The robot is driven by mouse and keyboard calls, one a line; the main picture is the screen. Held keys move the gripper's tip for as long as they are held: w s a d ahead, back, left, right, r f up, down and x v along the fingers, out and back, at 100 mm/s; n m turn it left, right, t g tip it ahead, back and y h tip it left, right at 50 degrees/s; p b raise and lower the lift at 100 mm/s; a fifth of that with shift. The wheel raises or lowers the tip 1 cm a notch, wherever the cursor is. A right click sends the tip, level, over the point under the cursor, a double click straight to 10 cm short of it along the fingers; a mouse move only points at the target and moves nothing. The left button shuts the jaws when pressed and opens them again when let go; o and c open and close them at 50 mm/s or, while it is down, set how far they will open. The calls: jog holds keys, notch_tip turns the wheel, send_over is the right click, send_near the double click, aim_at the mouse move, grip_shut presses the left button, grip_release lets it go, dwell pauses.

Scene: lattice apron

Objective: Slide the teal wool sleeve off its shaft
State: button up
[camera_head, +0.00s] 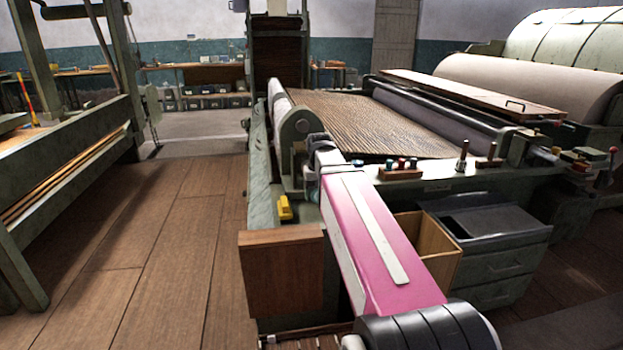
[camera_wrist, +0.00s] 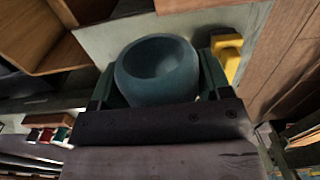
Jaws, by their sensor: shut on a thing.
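The teal wool sleeve (camera_wrist: 150,88) shows in the wrist view as a dark teal, hollow, rounded piece with its open end towards the camera. My gripper (camera_wrist: 158,78) has one dark finger on each side of it and is shut on it. No shaft shows inside the hollow, which is dark; I cannot tell whether a shaft lies behind the sleeve.
A yellow block (camera_head: 285,208) sits on the machine's left side; it also shows in the wrist view (camera_wrist: 229,60). A wooden box (camera_head: 283,272) and an open wooden bin (camera_head: 425,245) flank my arm. A rack of coloured bobbins (camera_head: 400,169) stands right. Floor at left is clear.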

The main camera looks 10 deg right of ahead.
jog(key=s+r, duration=0.2)
jog(key=s, duration=0.1)
jog(key=shift+s+r, duration=0.3)
jog(key=shift+r, duration=0.05)
dwell(0.3)
